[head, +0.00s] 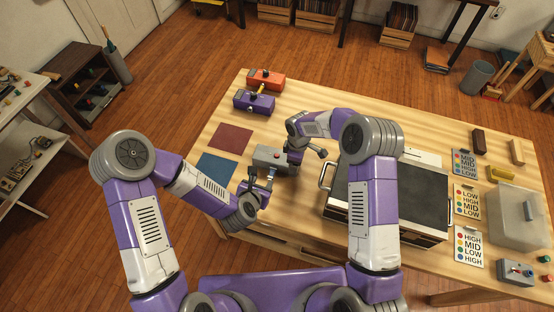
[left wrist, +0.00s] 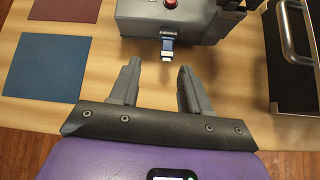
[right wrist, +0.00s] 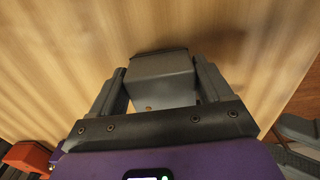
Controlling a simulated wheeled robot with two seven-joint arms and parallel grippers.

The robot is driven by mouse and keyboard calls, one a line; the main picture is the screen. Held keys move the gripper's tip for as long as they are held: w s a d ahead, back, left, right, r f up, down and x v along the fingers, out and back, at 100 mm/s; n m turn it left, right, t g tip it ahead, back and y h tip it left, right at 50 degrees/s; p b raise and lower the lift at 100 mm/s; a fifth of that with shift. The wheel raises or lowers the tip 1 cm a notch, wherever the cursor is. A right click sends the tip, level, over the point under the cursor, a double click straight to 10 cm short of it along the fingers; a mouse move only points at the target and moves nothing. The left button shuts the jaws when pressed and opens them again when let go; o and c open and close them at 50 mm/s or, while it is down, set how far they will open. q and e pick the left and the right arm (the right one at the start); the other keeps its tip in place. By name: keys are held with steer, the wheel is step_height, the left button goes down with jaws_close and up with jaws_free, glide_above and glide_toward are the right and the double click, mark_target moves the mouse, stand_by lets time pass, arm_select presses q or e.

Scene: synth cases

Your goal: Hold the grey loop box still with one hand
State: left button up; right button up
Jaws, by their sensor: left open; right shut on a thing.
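The grey loop box (head: 266,154), with a red button on top, stands on the wooden table in the middle of the head view. It also shows at the top of the left wrist view (left wrist: 140,18), with a blue piece (left wrist: 167,42) on its near side. My right gripper (head: 291,157) is shut on the box's right end; the right wrist view shows the grey box (right wrist: 160,75) between its fingers. My left gripper (left wrist: 157,75) is open and empty, just in front of the blue piece and apart from it.
A dark-topped case (head: 415,190) with metal handles stands right of the box. A dark red mat (head: 231,139) and a blue mat (head: 215,168) lie to its left. An orange box (head: 266,78) and a purple box (head: 250,101) stand behind. Label cards (head: 467,202) lie at the right.

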mark_target(270, 177)
arm_select(q)
steer(key=shift+n, duration=0.6)
steer(key=shift+s+d+x, duration=0.1)
steer(key=shift+d+x, duration=0.05)
steer(key=shift+x, duration=1.15)
steer(key=shift+s+d+x, duration=0.1)
steer(key=shift+d+x, duration=0.05)
steer(key=shift+x, duration=1.15)
steer(key=shift+s+d+x, duration=0.1)
steer(key=shift+d+x, duration=0.1)
steer(key=shift+x, duration=1.15)
steer(key=shift+f, duration=0.1)
steer(key=shift+c, duration=0.2)
jaws_close()
steer(key=shift+s, duration=0.15)
steer(key=shift+s+a, duration=0.25)
steer(key=shift+s, duration=0.35)
steer(key=shift+s, duration=0.1)
steer(key=shift+s+a, duration=0.3)
steer(key=shift+s, duration=0.4)
